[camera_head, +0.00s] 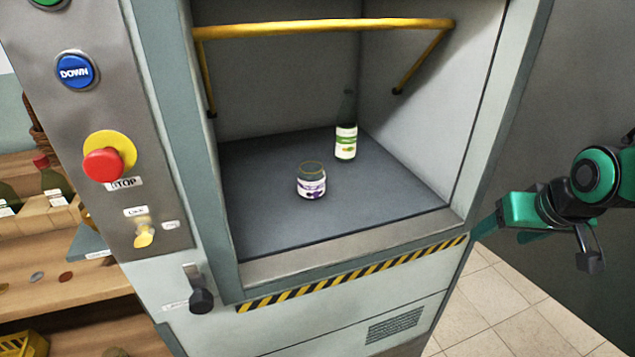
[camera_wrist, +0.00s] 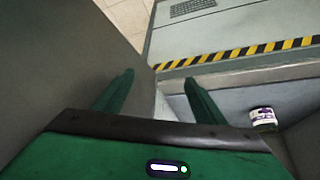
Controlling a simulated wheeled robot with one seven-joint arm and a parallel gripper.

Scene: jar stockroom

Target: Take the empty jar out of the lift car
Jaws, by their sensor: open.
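The jar (camera_head: 311,181) stands upright on the lift car's dark floor (camera_head: 270,222), left of the middle. It is short, with a white and purple label, and looks open and empty. It also shows in the wrist view (camera_wrist: 264,119) at the right, beyond my right finger. The lift car is open at the front. My gripper (camera_wrist: 160,88) is open and empty, outside the car near its right front edge.
A dark-capped bottle (camera_head: 346,141) with a white and green label stands behind and right of the jar. A yellow rail (camera_head: 325,27) crosses the car above. A striped sill (camera_head: 355,272) edges the opening. A control panel with a red stop button (camera_head: 104,165) and a lever (camera_head: 200,298) is at left.

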